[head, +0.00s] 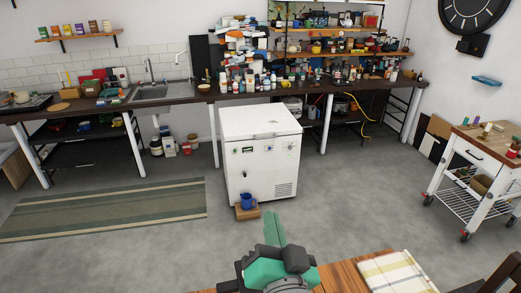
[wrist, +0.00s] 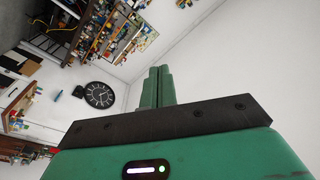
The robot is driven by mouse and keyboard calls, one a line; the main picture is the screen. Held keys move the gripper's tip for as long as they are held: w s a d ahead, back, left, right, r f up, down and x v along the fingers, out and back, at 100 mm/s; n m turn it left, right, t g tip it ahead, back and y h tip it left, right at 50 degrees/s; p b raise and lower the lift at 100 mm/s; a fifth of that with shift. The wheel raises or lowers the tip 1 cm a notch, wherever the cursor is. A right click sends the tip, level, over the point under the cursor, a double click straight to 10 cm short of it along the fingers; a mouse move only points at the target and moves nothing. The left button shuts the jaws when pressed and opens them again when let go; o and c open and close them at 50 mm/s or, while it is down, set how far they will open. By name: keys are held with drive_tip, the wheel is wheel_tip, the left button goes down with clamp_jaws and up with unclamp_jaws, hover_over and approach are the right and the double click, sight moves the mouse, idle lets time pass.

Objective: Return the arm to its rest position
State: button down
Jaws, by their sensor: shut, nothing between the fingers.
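My gripper (head: 276,229) shows at the bottom centre of the head view, green and dark grey, above the near edge of a wooden table. In the wrist view, the two green fingers of my gripper (wrist: 160,72) are together, with nothing between them. Behind the fingers is bare white wall. The wrist view is strongly tilted, with the shelves and a clock along its left side. My gripper touches nothing that I can see.
A white chest freezer (head: 260,155) stands ahead, with a blue mug (head: 247,201) at its foot. A wooden table (head: 345,270) with a striped cloth (head: 398,273) is at the bottom. A wheeled cart (head: 470,180) stands right. A cluttered counter (head: 190,99) runs along the back. Grey floor lies open between.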

drive_tip(key=s+a+r+n+t+h+p, duration=0.1)
drive_tip(key=s+r+n+t+p, duration=0.1)
drive_tip(key=s+r, duration=0.5)
drive_tip(key=s+a+r+n+t+h+p, duration=0.1)
drive_tip(key=s+r+t, duration=0.15)
drive_tip(key=r, duration=0.95)
drive_tip(key=s+a+r+n+t+h+p, duration=0.1)
drive_tip(key=s+r+n+p, duration=0.1)
drive_tip(key=s+r, duration=0.55)
wheel_tip(320, 180, up, 16)
drive_tip(key=w+p, duration=0.2)
drive_tip(key=p, duration=1.2)
drive_tip(key=shift+w+d+y, duration=0.15)
drive_tip(key=shift+d+y, duration=0.05)
drive_tip(key=shift+y, duration=0.2)
